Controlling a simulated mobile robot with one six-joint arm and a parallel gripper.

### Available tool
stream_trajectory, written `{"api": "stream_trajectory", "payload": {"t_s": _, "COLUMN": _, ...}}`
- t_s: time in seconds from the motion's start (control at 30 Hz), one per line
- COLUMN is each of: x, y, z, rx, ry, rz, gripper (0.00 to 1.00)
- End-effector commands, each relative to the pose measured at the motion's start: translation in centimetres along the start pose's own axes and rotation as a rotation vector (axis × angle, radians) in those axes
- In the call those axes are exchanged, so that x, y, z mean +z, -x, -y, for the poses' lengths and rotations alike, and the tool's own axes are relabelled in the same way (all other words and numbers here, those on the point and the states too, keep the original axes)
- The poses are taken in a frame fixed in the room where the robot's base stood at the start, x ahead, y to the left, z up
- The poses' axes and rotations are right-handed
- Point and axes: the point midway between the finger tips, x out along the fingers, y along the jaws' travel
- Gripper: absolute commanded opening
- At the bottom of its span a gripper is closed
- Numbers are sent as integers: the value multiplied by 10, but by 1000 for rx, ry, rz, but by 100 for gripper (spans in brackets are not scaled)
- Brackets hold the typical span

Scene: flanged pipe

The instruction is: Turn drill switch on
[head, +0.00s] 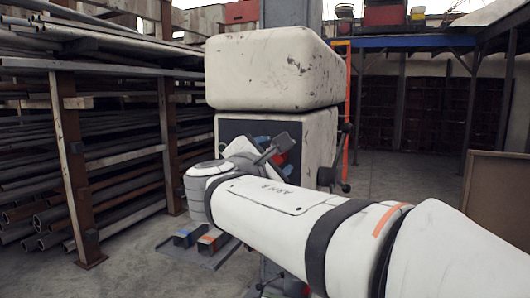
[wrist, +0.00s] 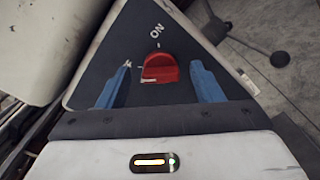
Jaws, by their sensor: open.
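The red drill switch (wrist: 160,69) is a round knob with a raised grip on a dark panel (wrist: 130,35). White "ON" lettering (wrist: 157,31) and a small tick lie above it in the wrist view. The raised grip lies crosswise in the picture, not in line with the ON tick. My gripper (wrist: 161,67) is open, with one blue finger on each side of the knob and a visible gap to it on both sides. Fingertip depth relative to the knob is unclear. In the head view the drill's white housing (head: 275,70) stands upright, and my arm partly hides the panel.
A pipe rack (head: 62,150) fills the left side. A black-knobbed handle (head: 344,187) sticks out at the drill's right. A brown board (head: 497,195) stands at the far right. Open concrete floor (head: 405,180) lies behind and right of the drill.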

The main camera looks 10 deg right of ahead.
Motion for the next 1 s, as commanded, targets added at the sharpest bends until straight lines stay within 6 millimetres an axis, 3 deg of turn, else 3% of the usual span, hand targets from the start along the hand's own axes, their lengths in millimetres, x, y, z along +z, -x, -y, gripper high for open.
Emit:
{"api": "stream_trajectory", "payload": {"t_s": 0.17, "x": 0, "y": -11, "z": 0, "rx": -1, "ry": 0, "rz": 0, "gripper": 60}}
{"api": "stream_trajectory", "payload": {"t_s": 0.43, "x": 0, "y": -11, "z": 0, "rx": 0, "ry": -1, "rz": -2, "gripper": 59}}
{"api": "stream_trajectory", "payload": {"t_s": 1.0, "x": -1, "y": -11, "z": 0, "rx": 1, "ry": -1, "rz": -3, "gripper": 15}}
